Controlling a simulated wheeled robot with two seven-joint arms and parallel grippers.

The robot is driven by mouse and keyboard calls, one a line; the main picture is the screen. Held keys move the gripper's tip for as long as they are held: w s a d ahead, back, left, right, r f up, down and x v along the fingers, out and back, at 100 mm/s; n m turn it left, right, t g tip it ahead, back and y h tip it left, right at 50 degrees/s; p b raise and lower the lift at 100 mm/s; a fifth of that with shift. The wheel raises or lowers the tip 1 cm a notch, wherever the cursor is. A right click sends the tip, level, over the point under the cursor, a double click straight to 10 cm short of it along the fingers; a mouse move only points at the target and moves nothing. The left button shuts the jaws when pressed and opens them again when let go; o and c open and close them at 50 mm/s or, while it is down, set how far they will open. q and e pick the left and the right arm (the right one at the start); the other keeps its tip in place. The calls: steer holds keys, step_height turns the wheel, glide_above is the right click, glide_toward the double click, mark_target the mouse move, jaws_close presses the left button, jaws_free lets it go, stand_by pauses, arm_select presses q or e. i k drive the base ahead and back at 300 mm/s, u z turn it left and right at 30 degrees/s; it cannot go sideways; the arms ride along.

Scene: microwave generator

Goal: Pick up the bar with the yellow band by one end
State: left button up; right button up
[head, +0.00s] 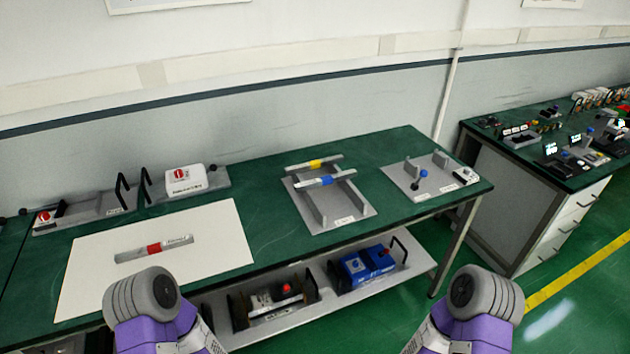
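The bar with the yellow band (315,164) is a grey metal bar. It lies across the far end of a grey rack on the green table, and both its ends show. A similar bar with a blue band (326,180) lies across the same rack just in front of it. The rack (347,217) has upright side plates under the bars. Both my arms show only as grey and purple links at the bottom edge, well apart from the bars. Neither gripper's fingers are in view.
A bar with a red band (153,248) lies on a white mat (90,285) at left. A grey plate (425,192) with a blue-knobbed part stands right of the rack. Handled trays stand at the back left. A lower shelf (395,275) holds more trays.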

mark_target(316, 164)
steer(key=u, duration=0.05)
steer(key=k, duration=0.7)
steer(key=z, duration=1.1)
steer(key=i, duration=1.5)
steer(key=u, duration=0.65)
